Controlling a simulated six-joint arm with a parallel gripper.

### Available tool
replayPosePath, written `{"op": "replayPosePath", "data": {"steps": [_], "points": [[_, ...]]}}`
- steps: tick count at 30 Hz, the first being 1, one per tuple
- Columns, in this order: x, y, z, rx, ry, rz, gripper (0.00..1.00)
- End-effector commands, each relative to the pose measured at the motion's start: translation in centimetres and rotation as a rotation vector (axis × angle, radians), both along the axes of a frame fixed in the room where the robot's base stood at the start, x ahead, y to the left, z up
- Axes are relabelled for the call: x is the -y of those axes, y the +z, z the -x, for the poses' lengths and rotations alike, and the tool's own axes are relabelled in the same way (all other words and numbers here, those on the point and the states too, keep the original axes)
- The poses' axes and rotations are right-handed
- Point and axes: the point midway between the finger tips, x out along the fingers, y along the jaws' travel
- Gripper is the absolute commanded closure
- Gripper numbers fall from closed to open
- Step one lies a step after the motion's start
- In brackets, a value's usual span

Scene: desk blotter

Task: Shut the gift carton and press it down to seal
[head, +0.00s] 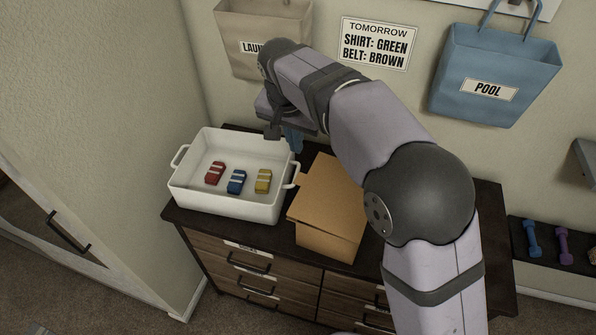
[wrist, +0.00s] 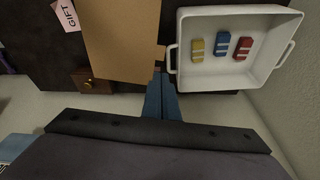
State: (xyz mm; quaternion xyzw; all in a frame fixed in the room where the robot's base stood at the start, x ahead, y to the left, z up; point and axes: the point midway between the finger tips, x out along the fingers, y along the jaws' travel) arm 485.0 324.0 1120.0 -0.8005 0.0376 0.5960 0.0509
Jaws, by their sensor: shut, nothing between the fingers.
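The gift carton (head: 325,245) is a plain brown cardboard box on the dark dresser top, right of the white tub. Its lid (head: 335,187) lies over the top; I cannot tell whether it sits fully flush. The carton's top also shows in the wrist view (wrist: 122,40), with a pink GIFT tag (wrist: 67,14) beside it. My gripper (head: 293,146) is shut and empty, above the back of the dresser between tub and carton. In the wrist view its blue fingertips (wrist: 160,76) are together near the carton's edge. My arm hides the carton's right side in the head view.
A white two-handled tub (head: 228,205) holds a red, a blue and a yellow striped block. A small brown piece with a brass knob (wrist: 90,83) shows beside the carton. The wall behind carries a laundry bag (head: 235,45), a blue pool bag (head: 495,75) and a sign (head: 376,43).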

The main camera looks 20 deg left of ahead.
Motion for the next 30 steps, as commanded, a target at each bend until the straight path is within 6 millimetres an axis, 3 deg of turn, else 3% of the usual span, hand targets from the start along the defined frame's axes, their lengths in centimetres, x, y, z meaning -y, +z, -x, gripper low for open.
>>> {"op": "replayPosePath", "data": {"steps": [8, 14, 30], "points": [[0.0, -0.2, 0.0, -0.001, 0.032, 0.011, 1.0], [0.0, -1.5, -0.4, -0.003, 0.031, 0.012, 1.0], [0.0, -10.0, -2.8, -0.004, 0.03, 0.012, 1.0]]}}
